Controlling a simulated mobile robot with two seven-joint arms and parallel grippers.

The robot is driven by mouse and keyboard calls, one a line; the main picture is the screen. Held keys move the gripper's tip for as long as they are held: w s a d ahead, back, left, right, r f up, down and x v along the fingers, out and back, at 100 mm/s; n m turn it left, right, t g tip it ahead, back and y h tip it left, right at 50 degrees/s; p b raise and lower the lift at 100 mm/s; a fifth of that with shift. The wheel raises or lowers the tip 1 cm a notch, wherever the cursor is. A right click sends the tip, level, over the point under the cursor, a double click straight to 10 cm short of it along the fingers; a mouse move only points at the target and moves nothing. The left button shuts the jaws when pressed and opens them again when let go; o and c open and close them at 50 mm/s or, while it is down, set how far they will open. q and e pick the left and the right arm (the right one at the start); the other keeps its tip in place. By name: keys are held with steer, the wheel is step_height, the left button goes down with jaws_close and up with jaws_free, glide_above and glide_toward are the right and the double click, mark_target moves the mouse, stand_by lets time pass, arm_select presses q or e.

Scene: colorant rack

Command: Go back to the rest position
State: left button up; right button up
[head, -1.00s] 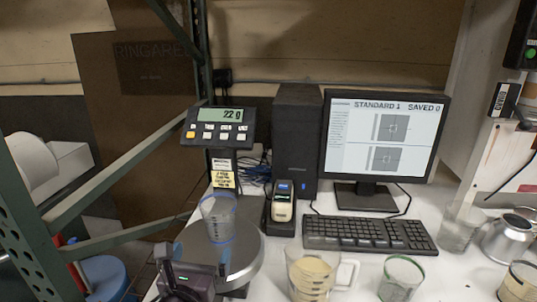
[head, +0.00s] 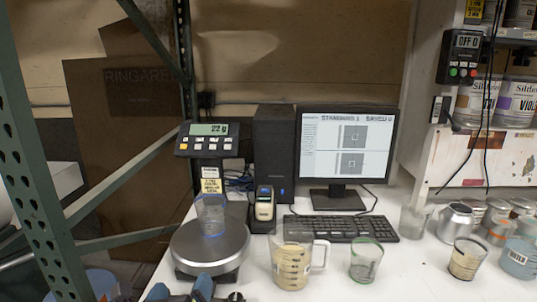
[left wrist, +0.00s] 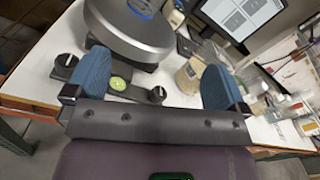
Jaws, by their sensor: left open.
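My left gripper (head: 190,290) shows at the bottom edge of the head view, just in front of the scale, mostly cut off. In the left wrist view its blue-padded fingers (left wrist: 155,82) are wide apart with nothing between them. The scale's round grey pan (head: 210,248) carries a clear cup (head: 211,215) with a blue line, standing upright. The scale display (head: 207,140) reads about 22 g. The pan (left wrist: 135,35) also shows beyond the fingers in the left wrist view, apart from them. My right gripper is not in view.
A beaker with beige contents (head: 292,265), a green-rimmed cup (head: 366,262) and several containers stand on the white table. A keyboard (head: 343,229) and monitor (head: 348,146) are behind. A green metal post (head: 32,190) stands at left; shelves with cans are at right.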

arm_select(q)
steer(key=s+a+f+n+g+h, duration=0.15)
steer(key=f+n, duration=0.45)
steer(key=n, duration=0.6)
steer(key=s+a+f+n+g, duration=0.1)
steer(key=s+a+f+n, duration=0.15)
steer(key=f+n, duration=0.75)
steer(key=s+a+f+n+g+y, duration=0.1)
steer(key=s+a+f+n+g, duration=0.1)
steer(key=s, duration=0.4)
steer(key=s+a+f+n+g+y, duration=0.1)
steer(key=s+a+f+n+y, duration=0.1)
steer(key=s+a+f+n, duration=0.2)
steer(key=s+f+n, duration=0.3)
steer(key=shift+s+a+f+g, duration=0.2)
steer(key=shift+a+g, duration=0.15)
steer(key=shift+a, duration=0.05)
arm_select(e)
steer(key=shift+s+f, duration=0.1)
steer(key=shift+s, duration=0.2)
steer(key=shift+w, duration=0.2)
